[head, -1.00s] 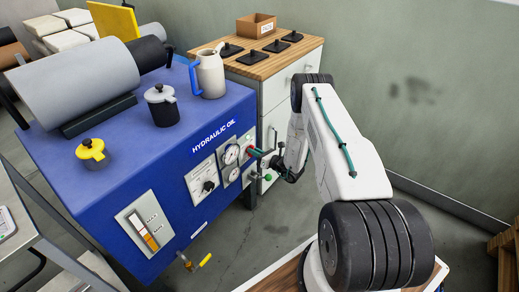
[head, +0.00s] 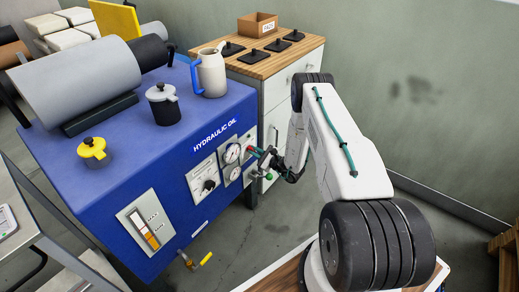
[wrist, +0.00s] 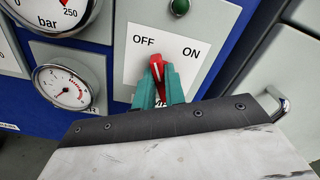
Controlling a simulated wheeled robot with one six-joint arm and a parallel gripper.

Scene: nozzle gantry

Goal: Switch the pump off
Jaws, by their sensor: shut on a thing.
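The pump switch is a red lever (wrist: 157,68) on a pale plate (wrist: 191,74) marked OFF on the left and ON on the right. The lever's tip points up between the two words, nearer OFF. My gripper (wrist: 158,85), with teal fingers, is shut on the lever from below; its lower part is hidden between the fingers. A dark green lamp (wrist: 180,7) sits above the plate's words. In the head view my gripper (head: 259,153) is at the right end of the blue hydraulic oil unit (head: 120,215), and the lever is small there.
Pressure gauges (wrist: 63,87) are left of the switch. A drawer cabinet (head: 283,90) with a handle stands close on the right. A jug (head: 210,73) and oil caps (head: 92,152) are on top of the unit. A yellow-handled valve (head: 205,258) sticks out low in front.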

